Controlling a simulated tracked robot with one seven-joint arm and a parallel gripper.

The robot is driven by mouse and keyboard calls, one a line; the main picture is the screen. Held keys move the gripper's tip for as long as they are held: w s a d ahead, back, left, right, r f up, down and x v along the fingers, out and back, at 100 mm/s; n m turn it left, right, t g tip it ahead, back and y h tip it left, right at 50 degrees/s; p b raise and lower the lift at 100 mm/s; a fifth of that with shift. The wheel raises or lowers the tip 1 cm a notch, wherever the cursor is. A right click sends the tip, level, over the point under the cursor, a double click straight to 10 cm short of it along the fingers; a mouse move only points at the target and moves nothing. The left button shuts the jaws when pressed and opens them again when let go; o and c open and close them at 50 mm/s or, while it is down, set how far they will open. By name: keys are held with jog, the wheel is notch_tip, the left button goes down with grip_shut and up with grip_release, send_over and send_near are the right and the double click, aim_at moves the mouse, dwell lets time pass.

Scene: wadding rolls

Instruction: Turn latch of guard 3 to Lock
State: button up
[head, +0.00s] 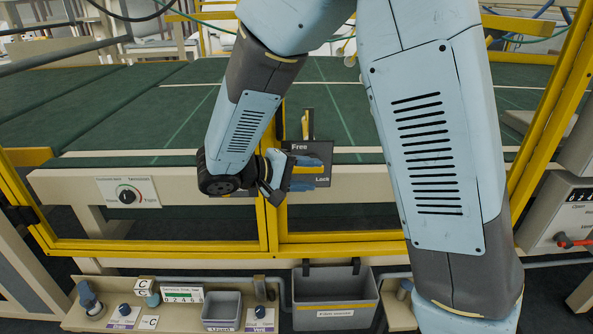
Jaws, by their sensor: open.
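A dark latch plate (342,150) with the word "Free" at its upper left and "Lock" at its lower right is on the yellow guard frame (264,215), near the middle of the head view. My gripper (318,172) is in front of the plate with its fingers spread, one above the other, pointing right. A yellow bar (308,162), seemingly the latch handle, lies roughly level at the upper finger. I cannot tell whether the fingers touch it. My gripper hides part of the plate, and no guard number is readable.
A tension knob (127,197) is on the pale beam at left. Below are a grey bin (335,300), a small grey tray (221,310) and a panel with several knobs. Yellow posts flank the opening, with a green bed (110,110) behind. My arm blocks the right middle.

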aim_at(294, 171)
jog(key=a+f+n+t, duration=0.2)
jog(key=a+f+t, duration=0.1)
jog(key=a, duration=0.3)
jog(key=a+f+n+t, duration=0.1)
jog(key=a+f+t, duration=0.1)
jog(key=a+t, duration=0.3)
jog(key=shift+g, duration=0.7)
jog(key=x, duration=1.3)
jog(key=shift+w+a+r, duration=0.15)
jog(key=shift+w+a, duration=0.2)
jog(key=shift+w, duration=0.05)
grip_shut()
jog(key=shift+d, duration=0.2)
